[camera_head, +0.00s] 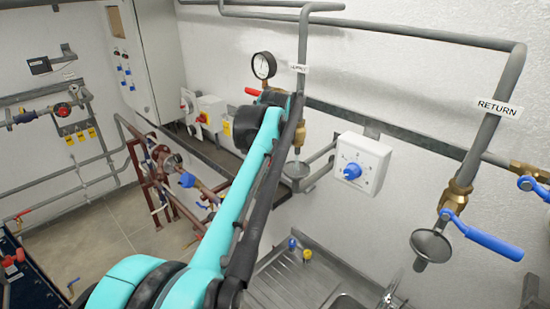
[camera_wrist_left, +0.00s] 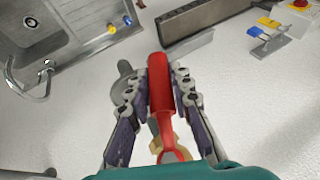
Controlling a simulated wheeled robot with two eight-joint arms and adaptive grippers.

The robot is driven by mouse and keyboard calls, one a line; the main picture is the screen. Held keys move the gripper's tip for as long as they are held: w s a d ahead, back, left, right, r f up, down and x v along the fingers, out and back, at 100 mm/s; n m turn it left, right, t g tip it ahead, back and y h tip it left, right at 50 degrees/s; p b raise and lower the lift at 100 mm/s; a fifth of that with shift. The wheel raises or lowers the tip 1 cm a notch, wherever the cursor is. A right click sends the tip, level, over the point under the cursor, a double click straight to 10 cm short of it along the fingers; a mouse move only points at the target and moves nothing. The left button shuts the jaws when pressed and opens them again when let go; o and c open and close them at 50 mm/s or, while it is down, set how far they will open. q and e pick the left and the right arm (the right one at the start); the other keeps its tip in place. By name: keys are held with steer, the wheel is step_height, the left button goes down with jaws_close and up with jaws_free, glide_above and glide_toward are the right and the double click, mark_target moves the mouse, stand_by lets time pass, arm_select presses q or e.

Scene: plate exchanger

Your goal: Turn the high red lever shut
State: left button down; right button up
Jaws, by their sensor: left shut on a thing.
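The red lever (camera_head: 252,91) shows only as a short red end beside my left wrist in the head view, by the labelled pipe under the gauge. In the left wrist view the red lever (camera_wrist_left: 161,88) lies lengthwise between the fingers of my left gripper (camera_wrist_left: 160,82), which is shut on its handle. A brass valve part (camera_wrist_left: 180,138) shows near the lever's lower end. In the head view my arm hides the gripper's fingers and most of the lever and valve. My right gripper is in neither view.
A gauge (camera_head: 263,66) stands just above the grip. To the right are a white control box (camera_head: 372,152) with a blue knob and the RETURN pipe's blue lever (camera_head: 488,239). A steel sink (camera_head: 300,278) lies below. A grey rail (camera_head: 400,146) runs along the wall.

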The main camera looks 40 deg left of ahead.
arm_select(q)
steer(key=shift+a, duration=0.15)
steer(key=y+b, duration=0.1)
steer(key=a+r+y+b, duration=0.1)
steer(key=y, duration=0.1)
steer(key=shift+w+a+m+t, duration=0.15)
steer(key=shift+a+m+t, duration=0.15)
steer(key=shift+m, duration=0.1)
step_height(320, 180, up, 6)
steer(key=a+m+t+y+b, duration=0.2)
steer(key=y+b, duration=0.4)
steer(key=y, duration=0.3)
steer(key=shift+a+f+m+t+b, duration=0.15)
steer(key=shift+a+m+t+b, duration=0.15)
steer(key=shift+m+b, duration=0.1)
steer(key=c, duration=1.3)
jaws_free()
steer(key=shift+c, duration=0.2)
steer(key=shift+d, duration=0.1)
